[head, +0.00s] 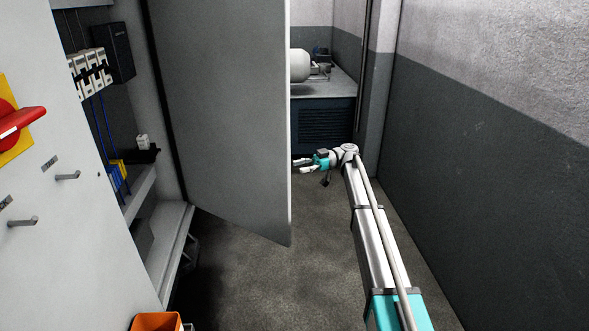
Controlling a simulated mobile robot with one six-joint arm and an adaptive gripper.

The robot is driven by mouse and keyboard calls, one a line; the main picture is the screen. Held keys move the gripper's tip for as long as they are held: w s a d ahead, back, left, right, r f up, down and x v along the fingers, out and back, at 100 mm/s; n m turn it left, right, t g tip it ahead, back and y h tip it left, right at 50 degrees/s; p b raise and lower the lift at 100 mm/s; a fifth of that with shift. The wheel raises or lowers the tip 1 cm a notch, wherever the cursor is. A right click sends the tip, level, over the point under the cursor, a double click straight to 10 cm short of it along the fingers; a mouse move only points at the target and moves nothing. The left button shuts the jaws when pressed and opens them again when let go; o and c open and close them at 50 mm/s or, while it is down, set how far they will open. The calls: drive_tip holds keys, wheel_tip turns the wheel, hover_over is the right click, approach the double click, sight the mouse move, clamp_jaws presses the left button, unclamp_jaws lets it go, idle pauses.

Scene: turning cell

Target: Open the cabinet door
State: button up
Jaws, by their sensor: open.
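The cabinet door (225,110) is a large grey panel and stands swung open, away from the cabinet (75,185). The cabinet's inside shows on the left, with white breakers (90,72), blue wires and a black box (116,50). My gripper (298,166) is at the end of my outstretched arm, just right of the door's free edge in the picture. Its fingers are apart and nothing shows between them. Part of the gripper may be hidden by the door edge, and I cannot tell whether it touches the door.
A red rotary switch (20,120) on a yellow plate and small handles (67,176) stick out at left. An orange bin (158,321) stands at the bottom. A wall (490,150) bounds the right side. A dark machine (325,122) stands behind. The floor (280,285) between is clear.

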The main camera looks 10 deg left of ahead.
sight(290, 202)
drive_tip(key=shift+d, duration=0.1)
drive_tip(key=shift+c, duration=0.2)
drive_tip(key=shift+s+f, duration=0.1)
drive_tip(key=shift+s, duration=0.05)
drive_tip(key=c, duration=0.4)
drive_tip(key=s+f+m+t, duration=0.1)
drive_tip(key=s+m, duration=0.1)
drive_tip(key=s+d+f+m+t+h, duration=0.1)
drive_tip(key=s+f+m, duration=0.1)
drive_tip(key=s, duration=0.1)
drive_tip(key=s+d+f+m+t+h, duration=0.1)
drive_tip(key=s+f, duration=0.1)
drive_tip(key=shift+s+d+f+m, duration=0.15)
drive_tip(key=shift+s+d+m, duration=0.1)
drive_tip(key=shift+m, duration=0.15)
clamp_jaws()
drive_tip(key=s+d+f+m+t+h, duration=0.3)
drive_tip(key=s+d+f+m+h, duration=0.3)
drive_tip(key=s+d+m, duration=0.3)
drive_tip(key=s+d+f+m+t+h, duration=0.3)
drive_tip(key=s+d+f+m+h, duration=0.4)
drive_tip(key=s+d, duration=0.6)
drive_tip(key=s+m, duration=0.2)
drive_tip(key=s, duration=0.2)
drive_tip(key=shift+a, duration=0.1)
